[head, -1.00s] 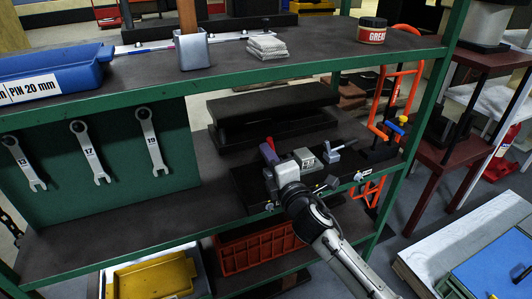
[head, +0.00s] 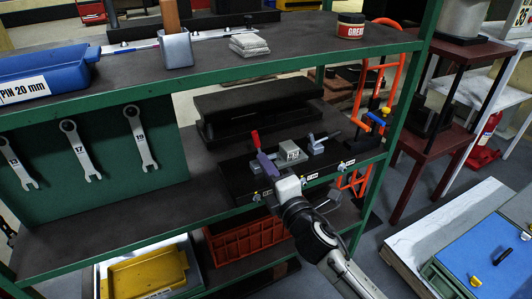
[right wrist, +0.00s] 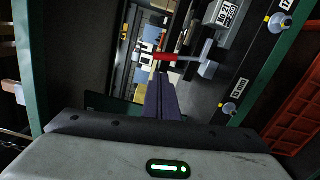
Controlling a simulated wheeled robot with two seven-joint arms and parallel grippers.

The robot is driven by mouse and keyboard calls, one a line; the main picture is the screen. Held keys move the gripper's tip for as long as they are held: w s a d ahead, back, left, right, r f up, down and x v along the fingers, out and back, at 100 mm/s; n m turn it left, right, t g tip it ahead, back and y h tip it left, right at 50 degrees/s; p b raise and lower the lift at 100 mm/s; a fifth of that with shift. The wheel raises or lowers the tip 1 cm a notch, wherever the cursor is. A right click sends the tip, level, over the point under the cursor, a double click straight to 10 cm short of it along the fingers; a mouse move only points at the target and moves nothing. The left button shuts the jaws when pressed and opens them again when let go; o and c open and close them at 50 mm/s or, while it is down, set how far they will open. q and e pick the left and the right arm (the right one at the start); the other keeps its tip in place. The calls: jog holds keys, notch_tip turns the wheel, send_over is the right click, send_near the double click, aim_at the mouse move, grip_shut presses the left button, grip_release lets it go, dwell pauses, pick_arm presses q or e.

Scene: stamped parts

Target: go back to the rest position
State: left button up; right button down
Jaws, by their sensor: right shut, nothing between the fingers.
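My right gripper (head: 264,157) is shut and empty, with its purple fingers together. In the head view it is over the front of a black fixture rail (head: 335,160) on the middle shelf, close to a red-handled clamp (head: 255,138). In the right wrist view the closed fingers (right wrist: 160,80) point toward the clamp's red handle (right wrist: 166,57). I cannot tell whether they touch it. A grey labelled block (head: 290,151) sits on the rail to the right of the fingers. My left gripper is not in view.
An orange crate (head: 245,240) and a yellow tray (head: 148,274) are below. Wrenches (head: 80,150) hang on a green panel at left. Open floor shows at right.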

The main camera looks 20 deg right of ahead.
jog(key=shift+s, duration=1.05)
jog(key=s+f+m+g, duration=0.5)
jog(key=s+f+m, duration=0.55)
jog(key=f, duration=0.65)
jog(key=s+f+m+g, duration=0.1)
jog(key=s+f+m, duration=0.1)
jog(key=s, duration=0.4)
jog(key=s+a+f+m+g, duration=0.1)
jog(key=s+f+m+g, duration=0.1)
jog(key=s+f, duration=0.3)
jog(key=s+f+m+g+y, duration=0.1)
jog(key=s+f+m, duration=0.3)
jog(key=s, duration=0.4)
jog(key=shift+s+a, duration=0.2)
jog(key=shift+s, duration=0.15)
